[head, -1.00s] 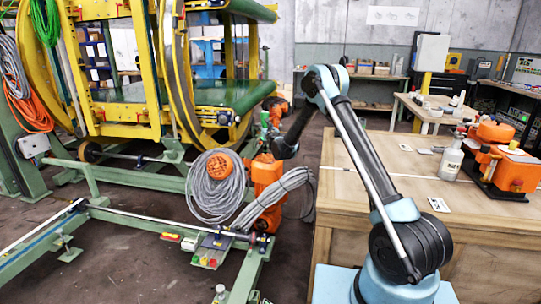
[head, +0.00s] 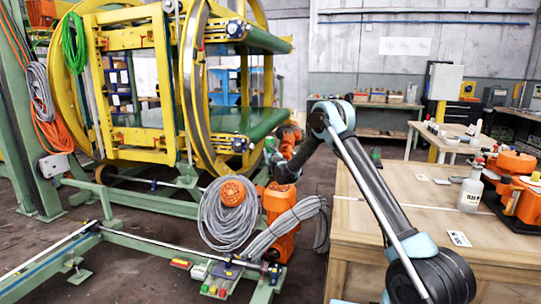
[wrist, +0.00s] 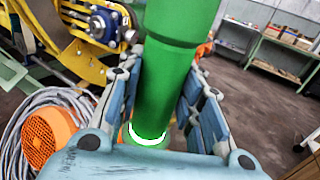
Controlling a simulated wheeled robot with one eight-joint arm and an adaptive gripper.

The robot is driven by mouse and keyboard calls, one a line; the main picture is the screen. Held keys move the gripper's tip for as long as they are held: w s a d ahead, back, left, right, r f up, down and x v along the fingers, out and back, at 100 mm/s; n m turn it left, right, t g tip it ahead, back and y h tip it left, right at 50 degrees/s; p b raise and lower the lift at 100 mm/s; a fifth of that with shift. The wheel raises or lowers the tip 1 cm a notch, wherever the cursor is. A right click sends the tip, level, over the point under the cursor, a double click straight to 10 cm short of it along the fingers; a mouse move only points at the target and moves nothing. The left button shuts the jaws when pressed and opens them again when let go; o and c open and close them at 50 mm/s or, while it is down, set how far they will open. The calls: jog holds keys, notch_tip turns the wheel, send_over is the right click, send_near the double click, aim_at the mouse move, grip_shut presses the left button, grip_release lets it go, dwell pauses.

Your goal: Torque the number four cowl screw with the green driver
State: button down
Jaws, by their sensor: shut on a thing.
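The green driver (wrist: 178,60) stands between the blue-grey fingers of my gripper (wrist: 165,95) in the wrist view. It is a thick green cylinder with a bright white band low down, and my gripper is shut on it. In the head view my gripper (head: 277,160) is small, in front of the yellow ring inverter (head: 190,90), with a bit of green (head: 269,145) at it. The driver's working tip is not clear. I cannot make out the cowl screws or the number four one in either view.
An orange motor (head: 278,210) and a coil of grey cable (head: 228,222) lie below my gripper. A green floor frame (head: 150,245) runs along the front left. A wooden bench (head: 410,195) with a white bottle (head: 471,190) stands at the right. Dark floor is open behind.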

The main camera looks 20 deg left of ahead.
jog(key=shift+f, duration=3.55)
dwell(0.9)
jog(key=shift+r, duration=0.15)
dwell(0.6)
jog(key=shift+r, duration=2.35)
